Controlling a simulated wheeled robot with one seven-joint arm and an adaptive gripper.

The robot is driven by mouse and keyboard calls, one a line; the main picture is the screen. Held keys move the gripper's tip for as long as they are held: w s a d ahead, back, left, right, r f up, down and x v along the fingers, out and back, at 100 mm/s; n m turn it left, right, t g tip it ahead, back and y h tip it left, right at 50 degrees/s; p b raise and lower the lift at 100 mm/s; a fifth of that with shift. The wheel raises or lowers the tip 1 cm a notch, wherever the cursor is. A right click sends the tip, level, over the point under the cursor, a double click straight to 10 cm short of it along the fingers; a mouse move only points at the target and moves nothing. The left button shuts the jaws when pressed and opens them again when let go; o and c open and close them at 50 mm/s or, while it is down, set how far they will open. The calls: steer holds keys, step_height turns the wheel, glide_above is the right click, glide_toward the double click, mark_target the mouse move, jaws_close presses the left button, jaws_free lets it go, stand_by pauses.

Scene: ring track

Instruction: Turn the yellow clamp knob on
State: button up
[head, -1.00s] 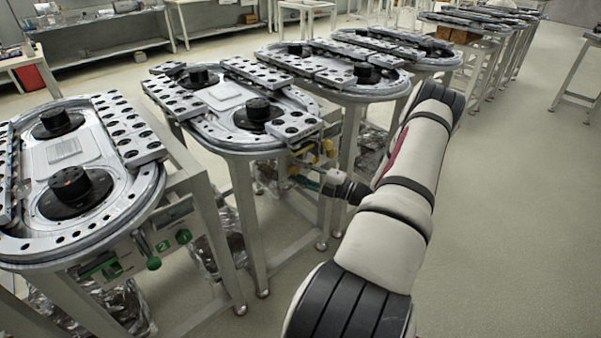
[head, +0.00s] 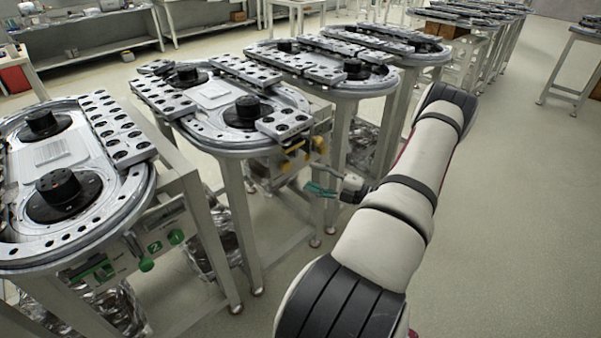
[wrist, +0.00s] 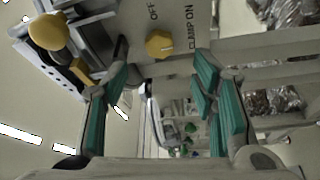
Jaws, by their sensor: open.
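The yellow clamp knob (wrist: 159,44) sits on a grey panel (wrist: 180,18) in the upper middle of the wrist view. The words "OFF" and "CLAMP ON" are printed by it; which one it points to I cannot tell. My gripper (wrist: 160,78) is open and empty, its teal fingers spread to the left and right below the knob, not touching it. In the head view my gripper (head: 322,190) is to the right of and below the yellow parts on the second track's end, apart from them.
A round yellow knob (wrist: 47,32) and a smaller yellow part (wrist: 82,71) stand left of the clamp knob, near my left finger. The ring track (head: 215,120) rests on grey legs close to my arm. Open floor (head: 500,220) lies to the right.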

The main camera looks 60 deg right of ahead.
steer(key=shift+s+d+f, duration=0.1)
steer(key=shift+s+d, duration=0.05)
steer(key=shift+s, duration=0.9)
steer(key=shift+s+d+f, duration=0.1)
steer(key=shift+s+d, duration=0.05)
steer(key=shift+s, duration=0.85)
steer(key=w+a+r+n+g+y+p, duration=0.1)
steer(key=w+a+r+n+g+y, duration=0.35)
steer(key=a+r+n, duration=0.5)
steer(key=w+a+r+n+g+y+p, duration=0.2)
steer(key=w+a+r+n+g+y, duration=0.3)
steer(key=a+r+n, duration=0.45)
steer(key=s+a+r+n+g+h+p, duration=0.1)
steer(key=s+a+r+n+g+h, duration=0.25)
steer(key=a+r+n, duration=0.4)
steer(key=s+a+r+n+g+h+p, duration=0.25)
steer(key=a+r+n+g, duration=0.25)
steer(key=a+n, duration=0.6)
steer(key=s+a+r+n+t+h+p, duration=0.1)
steer(key=s+a+r+n+h, duration=0.2)
steer(key=s+n, duration=0.2)
steer(key=s+a+r+n+t+h+p, duration=0.1)
steer(key=s+n, duration=0.5)
steer(key=n, duration=0.6)
steer(key=shift+s+a+r+t+h, duration=0.3)
steer(key=shift+a+r+t+h, duration=0.55)
steer(key=shift+r, duration=0.85)
